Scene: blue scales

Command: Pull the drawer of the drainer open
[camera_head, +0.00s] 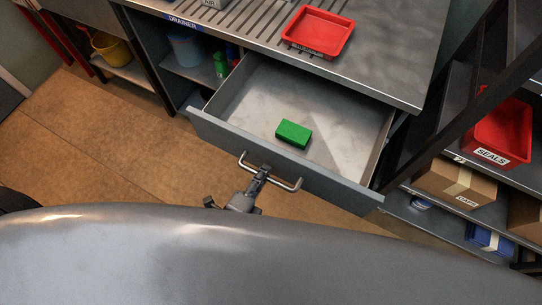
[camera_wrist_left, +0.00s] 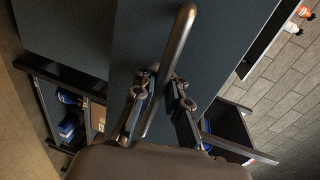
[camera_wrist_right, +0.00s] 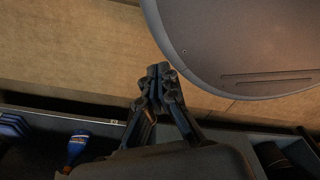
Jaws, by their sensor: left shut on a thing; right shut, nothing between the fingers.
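The drainer's drawer (camera_head: 230,90) stands well out from under the ribbed steel top (camera_head: 390,75) in the head view. A green block (camera_head: 294,134) lies inside it near the front panel (camera_head: 330,182). My left gripper (camera_head: 263,172) is at the middle of the bar handle (camera_head: 290,186) and shut on it. In the left wrist view the handle (camera_wrist_left: 181,35) runs between the fingers of my left gripper (camera_wrist_left: 160,85). My right gripper (camera_wrist_right: 160,72) is shut and empty in its wrist view, and it is not visible in the head view.
A red tray (camera_head: 320,30) sits on the drainer top. A shelf rack at the right holds a red bin labelled SEALS (camera_head: 500,135) and a cardboard box (camera_head: 455,184). A yellow bucket (camera_head: 110,48) stands at the left. Brown floor (camera_head: 70,140) is open left of the drawer.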

